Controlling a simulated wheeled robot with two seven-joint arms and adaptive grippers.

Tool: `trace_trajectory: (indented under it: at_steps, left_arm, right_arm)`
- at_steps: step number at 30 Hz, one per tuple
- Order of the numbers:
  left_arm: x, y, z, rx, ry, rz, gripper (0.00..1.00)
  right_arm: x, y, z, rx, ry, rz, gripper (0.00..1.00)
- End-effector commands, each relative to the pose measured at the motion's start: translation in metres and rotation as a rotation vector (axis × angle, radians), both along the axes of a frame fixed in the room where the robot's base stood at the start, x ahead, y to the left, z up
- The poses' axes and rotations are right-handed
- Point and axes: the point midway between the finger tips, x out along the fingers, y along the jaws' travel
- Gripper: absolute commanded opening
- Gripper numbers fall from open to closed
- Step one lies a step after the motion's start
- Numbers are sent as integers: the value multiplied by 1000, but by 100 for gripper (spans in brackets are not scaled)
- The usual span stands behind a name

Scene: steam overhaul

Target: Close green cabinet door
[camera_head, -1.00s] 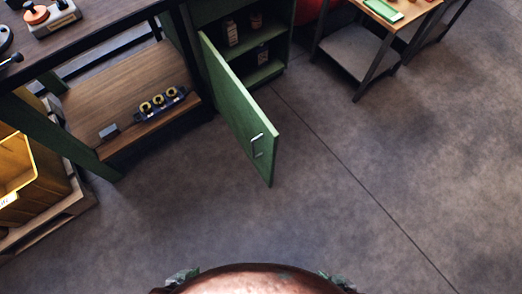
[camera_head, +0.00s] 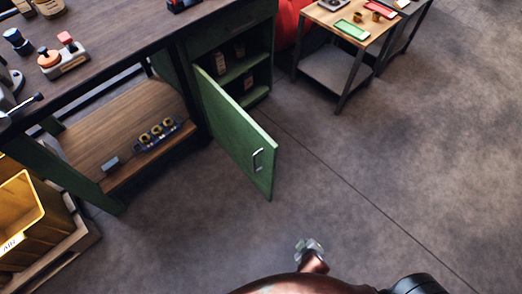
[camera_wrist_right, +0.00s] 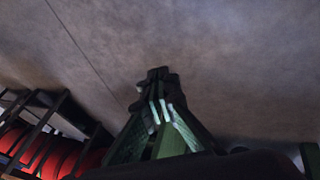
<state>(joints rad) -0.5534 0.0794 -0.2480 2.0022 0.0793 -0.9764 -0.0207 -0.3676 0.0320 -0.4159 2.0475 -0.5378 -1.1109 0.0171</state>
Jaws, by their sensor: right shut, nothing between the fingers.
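The green cabinet door (camera_head: 232,130) stands wide open in the head view, swung out over the floor. Its metal handle (camera_head: 258,160) is near the free edge. The green cabinet (camera_head: 232,35) is at the top middle, with its shelves and a few small jars exposed. My right gripper (camera_wrist_right: 158,75) shows in the right wrist view, its fingers together and empty, with grey floor beyond the tips. No door or handle can be made out at its tips. My left gripper is out of view.
A workbench (camera_head: 110,60) with a lower wooden shelf (camera_head: 130,125) stands left of the cabinet. A yellow bin (camera_head: 35,215) is at the lower left. A small table (camera_head: 350,30) with trays stands at the upper right. The floor (camera_head: 400,150) right of the door is clear.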

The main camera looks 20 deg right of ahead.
Motion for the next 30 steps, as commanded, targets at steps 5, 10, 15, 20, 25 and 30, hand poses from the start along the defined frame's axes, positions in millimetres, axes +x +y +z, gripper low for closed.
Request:
trace_trajectory:
  at_steps: [5, 10, 15, 20, 25, 30]
  left_arm:
    - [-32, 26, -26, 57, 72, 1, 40]
    - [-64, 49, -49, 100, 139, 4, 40]
    - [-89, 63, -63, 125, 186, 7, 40]
    - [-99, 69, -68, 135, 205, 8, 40]
    - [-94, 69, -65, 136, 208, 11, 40]
    - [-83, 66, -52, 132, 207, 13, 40]
  right_arm:
    - [102, 18, 96, -385, -181, 160, 0]
    - [173, 64, 201, -728, -385, 277, 0]
    - [204, 113, 279, -957, -550, 344, 0]
    - [213, 135, 308, -1049, -620, 366, 0]
    - [227, 130, 309, -1062, -628, 370, 0]
    - [255, 113, 308, -1060, -627, 368, 0]
